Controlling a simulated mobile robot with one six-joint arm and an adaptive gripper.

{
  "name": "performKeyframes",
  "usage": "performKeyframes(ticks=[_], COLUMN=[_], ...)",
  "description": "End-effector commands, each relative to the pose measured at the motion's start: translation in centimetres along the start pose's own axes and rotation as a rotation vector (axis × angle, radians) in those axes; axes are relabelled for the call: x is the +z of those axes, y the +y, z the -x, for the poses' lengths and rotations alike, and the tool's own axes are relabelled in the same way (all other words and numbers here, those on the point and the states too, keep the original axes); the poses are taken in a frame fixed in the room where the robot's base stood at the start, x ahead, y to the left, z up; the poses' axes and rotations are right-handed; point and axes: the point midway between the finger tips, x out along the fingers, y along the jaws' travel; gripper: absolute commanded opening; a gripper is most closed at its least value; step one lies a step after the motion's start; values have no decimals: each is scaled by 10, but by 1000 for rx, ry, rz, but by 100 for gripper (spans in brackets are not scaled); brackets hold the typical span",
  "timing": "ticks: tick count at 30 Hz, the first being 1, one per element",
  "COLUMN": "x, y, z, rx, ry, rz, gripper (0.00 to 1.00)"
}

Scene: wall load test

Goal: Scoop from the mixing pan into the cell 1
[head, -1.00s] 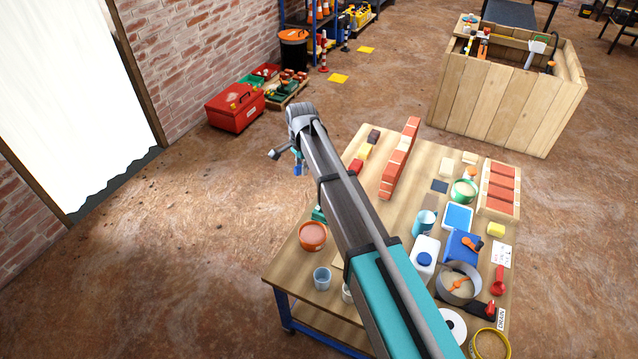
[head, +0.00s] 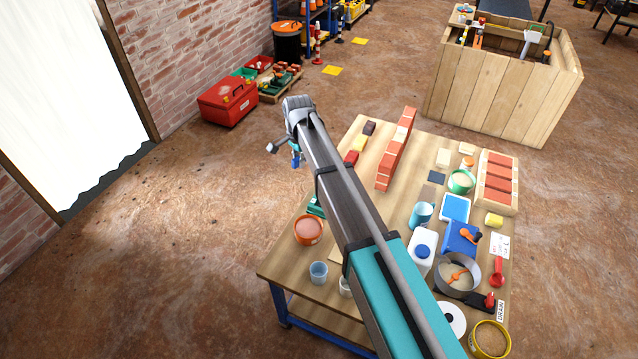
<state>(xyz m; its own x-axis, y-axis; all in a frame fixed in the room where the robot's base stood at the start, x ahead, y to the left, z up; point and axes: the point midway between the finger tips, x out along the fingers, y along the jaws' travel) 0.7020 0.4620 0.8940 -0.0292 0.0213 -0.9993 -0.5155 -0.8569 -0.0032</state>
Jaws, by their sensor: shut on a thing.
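My gripper (head: 293,152) hangs at the far end of my arm, out past the left edge of the table. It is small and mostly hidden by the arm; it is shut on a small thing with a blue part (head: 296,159). A round grey pan (head: 440,278) with sand-coloured content and an orange piece in it stands at the table's right front. An orange bowl (head: 308,230) with pinkish content stands at the left edge. A wooden frame (head: 514,190) with several red-filled compartments lies at the right back. No cell label is readable.
The wooden table (head: 285,265) also holds an upright red-orange brick row (head: 396,150), a white jug (head: 422,258), a blue cup (head: 421,214) and a clear cup (head: 318,272). A red toolbox (head: 228,101) stands by the wall. The floor left of the table is clear.

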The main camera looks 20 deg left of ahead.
Motion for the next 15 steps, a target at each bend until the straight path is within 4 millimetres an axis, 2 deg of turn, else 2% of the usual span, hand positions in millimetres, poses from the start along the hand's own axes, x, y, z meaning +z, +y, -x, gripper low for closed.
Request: performKeyframes(ticks=[1, 15], x=[-4, -47], y=[-2, -15], z=[-13, -89], rx=[-3, -48], ry=[2, 34], rz=[6, 101], gripper=[0, 0])
